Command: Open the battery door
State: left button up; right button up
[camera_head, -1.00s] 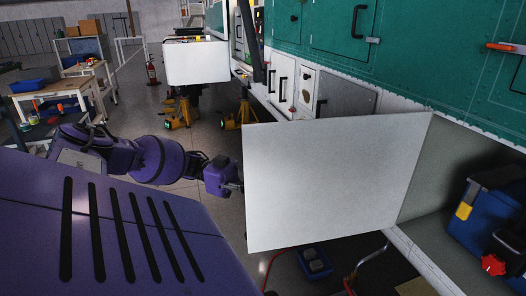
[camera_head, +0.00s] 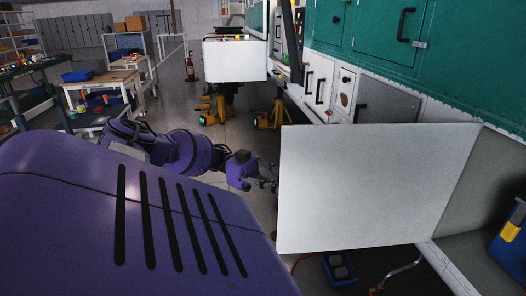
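The battery door (camera_head: 375,185) is a plain white panel that stands swung out from the side of the helicopter. Behind its right side, the open compartment (camera_head: 485,190) shows a grey inner wall. Part of a blue case with a yellow latch (camera_head: 510,232), which may be the battery, shows at the right edge. My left gripper (camera_head: 268,181) is at the door's left, free edge, near mid-height. Its fingers are small and dark, and I cannot tell whether they touch the door or how far apart they are. My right gripper is not in view.
Another white panel (camera_head: 235,61) stands open farther back, near yellow jacks (camera_head: 270,116). A blue tray (camera_head: 340,266) and a red hose lie on the floor below the door. A workbench (camera_head: 105,83) stands at the left. Open floor lies between bench and helicopter.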

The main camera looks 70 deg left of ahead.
pick_arm(q)
jog(key=v, duration=0.8)
jog(key=shift+f, duration=0.1)
dwell(0.3)
